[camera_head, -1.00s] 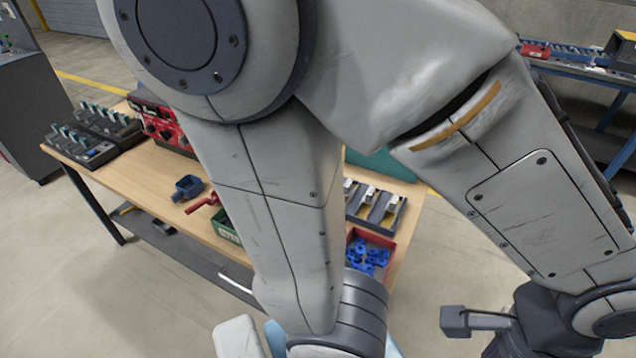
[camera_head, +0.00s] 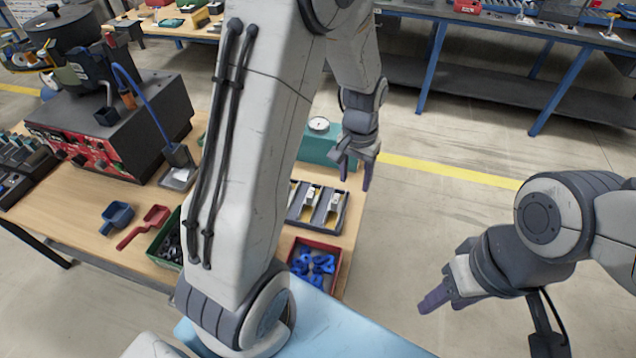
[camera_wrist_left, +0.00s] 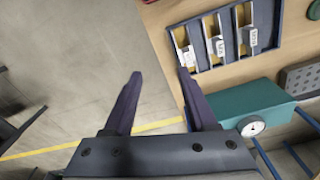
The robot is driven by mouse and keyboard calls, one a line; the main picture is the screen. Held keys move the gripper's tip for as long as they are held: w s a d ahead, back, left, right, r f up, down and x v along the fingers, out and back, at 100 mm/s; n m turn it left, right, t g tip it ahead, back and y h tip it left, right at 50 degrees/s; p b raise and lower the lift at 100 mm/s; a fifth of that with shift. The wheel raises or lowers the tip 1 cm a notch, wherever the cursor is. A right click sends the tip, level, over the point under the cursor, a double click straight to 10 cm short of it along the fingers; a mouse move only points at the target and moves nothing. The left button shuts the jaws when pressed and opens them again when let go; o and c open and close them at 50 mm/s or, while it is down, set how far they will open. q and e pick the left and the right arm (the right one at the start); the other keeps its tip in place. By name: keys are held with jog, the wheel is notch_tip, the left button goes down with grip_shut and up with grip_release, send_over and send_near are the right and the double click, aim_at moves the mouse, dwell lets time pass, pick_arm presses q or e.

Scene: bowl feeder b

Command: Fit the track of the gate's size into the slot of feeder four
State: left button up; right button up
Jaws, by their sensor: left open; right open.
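A dark tray (camera_head: 346,198) on the table's right end holds several tracks (camera_head: 313,200) with white tags, each in its own lane. The tray also shows in the left wrist view (camera_wrist_left: 232,64), where the tag writing is too small to read. My left gripper (camera_head: 356,180) is open and empty, just beyond the tray's right edge, over the floor. Its fingers (camera_wrist_left: 158,74) point towards that edge. My right gripper (camera_head: 426,302) is open and empty over the floor at right. A bowl feeder (camera_head: 62,30) stands on a red-fronted base at left; I cannot read its number or make out its slot.
A teal box (camera_head: 318,150) with a dial stands behind the tray. A red bin (camera_head: 330,246) of blue parts and a green bin (camera_head: 158,245) of dark parts sit in front. A blue scoop (camera_head: 117,216) and red scoop (camera_head: 146,226) lie left. My left arm hides the table's middle.

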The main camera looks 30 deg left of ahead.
pick_arm(q)
jog(key=w+a+f+n+p, duration=0.1)
jog(key=a+f+n, duration=0.15)
jog(key=a, duration=0.45)
jog(key=w+a+f+n+p, duration=0.1)
jog(key=a+f, duration=0.3)
jog(key=a, duration=0.2)
jog(key=p, duration=0.1)
send_over(311, 192)
notch_tip(311, 192, down, 4)
jog(key=shift+a+f, duration=0.15)
jog(key=shift+f, duration=0.45)
jog(key=shift+f+p, duration=0.5)
notch_tip(311, 192, down, 3)
jog(key=shift+f+p, duration=0.15)
jog(key=shift+p, duration=0.55)
jog(key=shift+f, duration=0.55)
grip_shut()
